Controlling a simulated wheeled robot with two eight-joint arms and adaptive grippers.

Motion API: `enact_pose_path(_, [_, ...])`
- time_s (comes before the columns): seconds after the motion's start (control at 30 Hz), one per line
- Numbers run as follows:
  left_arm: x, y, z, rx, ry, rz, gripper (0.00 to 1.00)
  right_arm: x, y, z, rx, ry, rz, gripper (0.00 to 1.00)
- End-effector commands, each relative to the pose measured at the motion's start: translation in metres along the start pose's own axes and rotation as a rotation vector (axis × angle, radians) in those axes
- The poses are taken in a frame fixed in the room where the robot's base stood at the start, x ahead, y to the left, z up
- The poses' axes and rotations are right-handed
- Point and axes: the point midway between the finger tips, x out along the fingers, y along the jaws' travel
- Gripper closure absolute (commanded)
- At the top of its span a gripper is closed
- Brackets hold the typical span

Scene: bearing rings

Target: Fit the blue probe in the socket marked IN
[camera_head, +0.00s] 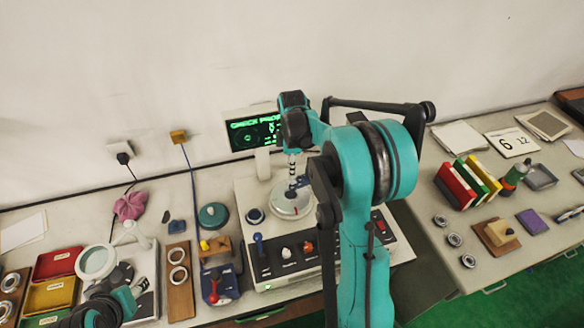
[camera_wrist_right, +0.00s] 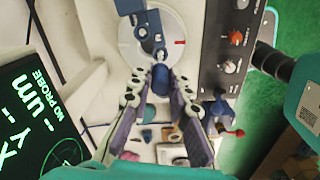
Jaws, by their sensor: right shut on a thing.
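In the right wrist view the blue probe (camera_wrist_right: 160,77) is pinched between the fingertips of my right gripper (camera_wrist_right: 160,88). A blue bracket (camera_wrist_right: 150,22) lies just ahead of the probe, over a pale round plate (camera_wrist_right: 181,24). It bears a small white mark that I cannot read. I cannot tell whether probe and bracket touch. In the head view my right gripper (camera_head: 292,178) reaches down over the round plate (camera_head: 290,207); the probe is hard to make out there. My left gripper (camera_head: 98,312) is at the bottom left, partly cut off. No IN label is legible.
The tester's front panel (camera_head: 290,262) has a blue lever (camera_head: 258,245) and several knobs. Rings, trays and a magnifier (camera_head: 97,262) crowd the left bench.

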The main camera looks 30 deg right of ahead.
Motion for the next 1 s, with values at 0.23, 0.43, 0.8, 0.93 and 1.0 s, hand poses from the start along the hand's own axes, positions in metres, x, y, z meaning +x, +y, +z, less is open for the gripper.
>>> enact_pose_path(0.23, [0.000,0.000,0.000,0.000,0.000,0.000,0.53,0.000,0.000,0.000,0.000,0.000,0.000,1.00])
enact_pose_path(0.43, [0.004,0.000,0.003,0.000,0.000,0.000,0.53,0.005,0.000,0.000,0.000,0.000,0.000,1.00])
enact_pose_path(0.8, [0.011,0.000,0.008,0.000,0.000,0.000,0.53,0.017,0.000,0.000,0.000,0.000,0.000,1.00])
enact_pose_path(0.93, [0.012,0.000,0.009,0.000,0.000,0.000,0.53,0.018,0.000,0.000,0.000,0.000,0.000,1.00])
enact_pose_path(1.0, [0.012,0.000,0.009,0.000,0.000,0.000,0.53,0.018,0.000,0.000,0.000,0.000,0.000,1.00])
